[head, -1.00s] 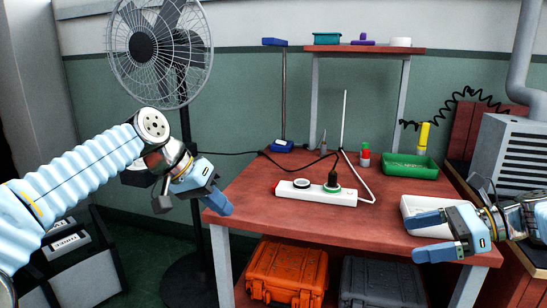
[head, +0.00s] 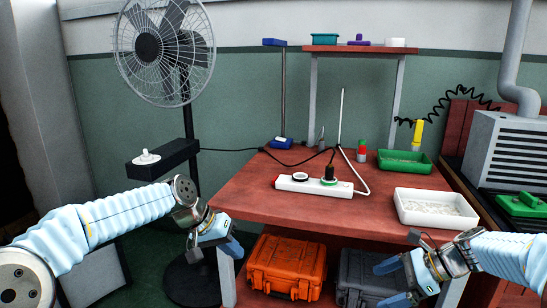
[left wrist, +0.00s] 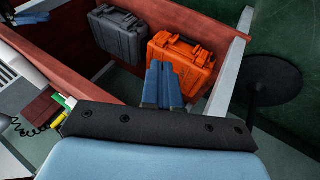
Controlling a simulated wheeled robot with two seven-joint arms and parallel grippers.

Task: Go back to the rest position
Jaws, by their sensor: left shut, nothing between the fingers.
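My left gripper (head: 236,254) hangs at the front left corner of the red table (head: 270,203), below the tabletop. Its blue fingers are together with nothing between them, and they also show shut in the left wrist view (left wrist: 163,64). My right gripper (head: 384,284) is low in front of the table, before the grey case. Its two blue fingers are apart and nothing shows between them.
An orange case (head: 287,268) and a grey case (head: 362,272) sit under the tabletop. A power strip (head: 314,187), a white tray (head: 436,208) and a green tray (head: 405,161) are on top. A fan (head: 165,50) stands at the left.

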